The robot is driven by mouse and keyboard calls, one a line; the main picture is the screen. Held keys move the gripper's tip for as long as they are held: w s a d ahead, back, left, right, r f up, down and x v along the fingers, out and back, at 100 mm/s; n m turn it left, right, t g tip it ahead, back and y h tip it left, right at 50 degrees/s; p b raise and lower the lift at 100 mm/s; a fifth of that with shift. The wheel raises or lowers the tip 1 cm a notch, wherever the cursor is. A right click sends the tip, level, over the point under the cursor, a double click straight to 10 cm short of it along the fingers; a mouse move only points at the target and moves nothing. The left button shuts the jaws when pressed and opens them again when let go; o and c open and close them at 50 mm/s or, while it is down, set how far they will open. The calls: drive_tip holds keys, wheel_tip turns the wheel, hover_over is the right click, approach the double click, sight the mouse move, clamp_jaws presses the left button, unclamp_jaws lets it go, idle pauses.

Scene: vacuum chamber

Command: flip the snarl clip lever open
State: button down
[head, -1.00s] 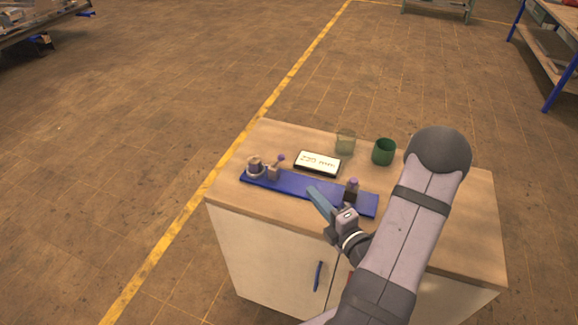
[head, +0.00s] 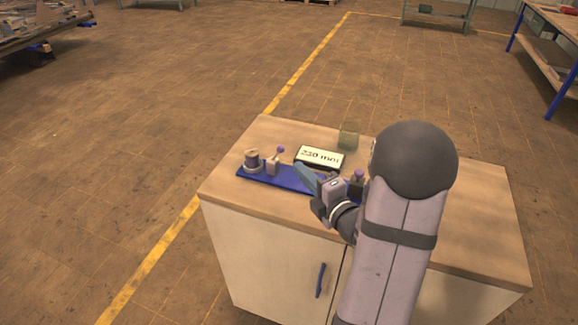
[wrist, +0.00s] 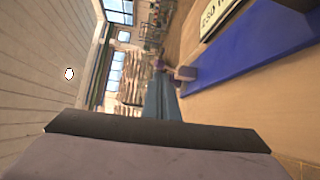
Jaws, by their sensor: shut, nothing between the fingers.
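A long blue base plate (head: 255,177) lies on the cabinet top and also shows in the wrist view (wrist: 250,42). At its left end stand a dark spool-like part (head: 252,160) and a small clip with a raised lever (head: 280,151) topped by a purple ball. A second purple-topped part (head: 357,177) at the right end is partly hidden by my arm. Which one is the snarl clip is not marked. My gripper (head: 300,169) is shut and empty, above the plate and right of the ball-topped lever. In the wrist view, its blue-grey fingers (wrist: 160,98) point toward a small block (wrist: 185,73).
A display (head: 320,158) with a millimetre reading lies behind the plate. A translucent green cup (head: 348,136) stands at the back of the wooden cabinet top (head: 480,225). The cabinet top's right side is clear. My arm covers part of the middle.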

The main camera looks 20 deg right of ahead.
sight(281, 150)
drive_tip(key=w, duration=0.2)
drive_tip(key=w+p, duration=0.1)
drive_tip(key=w, duration=0.3)
drive_tip(key=shift+a+p, duration=0.35)
drive_tip(key=shift+w+f, duration=0.15)
drive_tip(key=shift+w, duration=0.4)
drive_tip(key=shift+a+r+p, duration=0.15)
drive_tip(key=shift+r+p, duration=0.05)
drive_tip(key=shift+p, duration=0.1)
